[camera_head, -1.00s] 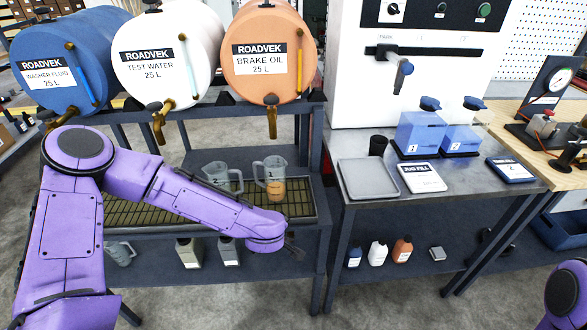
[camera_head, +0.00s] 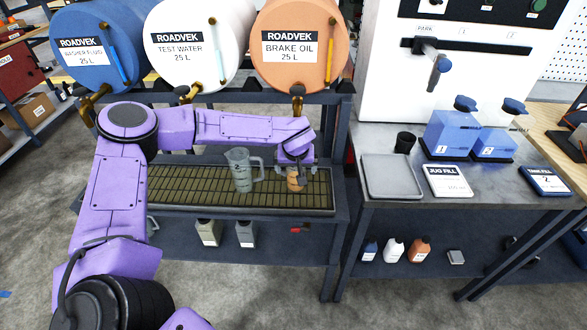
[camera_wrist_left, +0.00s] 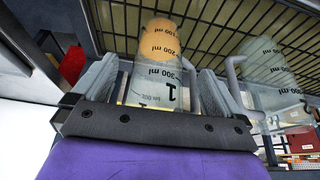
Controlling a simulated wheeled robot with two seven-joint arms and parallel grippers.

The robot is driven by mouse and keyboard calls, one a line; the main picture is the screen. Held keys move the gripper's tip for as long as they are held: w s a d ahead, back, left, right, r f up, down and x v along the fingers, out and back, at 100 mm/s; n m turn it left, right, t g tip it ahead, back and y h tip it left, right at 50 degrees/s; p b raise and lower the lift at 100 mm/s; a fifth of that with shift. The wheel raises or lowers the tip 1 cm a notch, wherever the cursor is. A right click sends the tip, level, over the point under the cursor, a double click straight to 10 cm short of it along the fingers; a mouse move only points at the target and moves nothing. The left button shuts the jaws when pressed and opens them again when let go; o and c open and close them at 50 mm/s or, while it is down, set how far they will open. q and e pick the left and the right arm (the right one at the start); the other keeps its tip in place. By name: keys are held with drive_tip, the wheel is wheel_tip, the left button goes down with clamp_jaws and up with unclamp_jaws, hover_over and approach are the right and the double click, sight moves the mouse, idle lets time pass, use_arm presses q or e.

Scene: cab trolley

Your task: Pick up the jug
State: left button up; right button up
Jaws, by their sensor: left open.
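A clear measuring jug marked 1 (camera_wrist_left: 155,75) holds some orange liquid and stands on the slatted drip tray (camera_head: 200,194). In the head view the jug (camera_head: 296,183) is mostly hidden behind my left gripper (camera_head: 296,166). In the left wrist view the open fingers of my left gripper (camera_wrist_left: 157,88) lie on either side of the jug. I cannot tell whether they touch it. A second clear jug (camera_head: 241,171) stands on the tray to the left in the head view; it also shows at the right of the left wrist view (camera_wrist_left: 268,68). My right gripper is out of view.
Blue, white and orange drums (camera_head: 290,45) with brass taps (camera_head: 297,100) hang over the tray. The right bench holds a shallow grey tray (camera_head: 390,178), a JUG FILL card (camera_head: 447,181) and blue containers (camera_head: 449,138). Bottles stand on the lower shelves.

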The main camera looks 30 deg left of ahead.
use_arm(q)
drive_tip(key=w, duration=0.1)
drive_tip(key=w+a+f+p, duration=0.1)
drive_tip(key=shift+w+a+f, duration=0.15)
drive_tip(key=shift+w+a, duration=0.1)
drive_tip(key=shift+w, duration=0.05)
drive_tip(key=shift+s, duration=0.1)
drive_tip(key=c, duration=1.2)
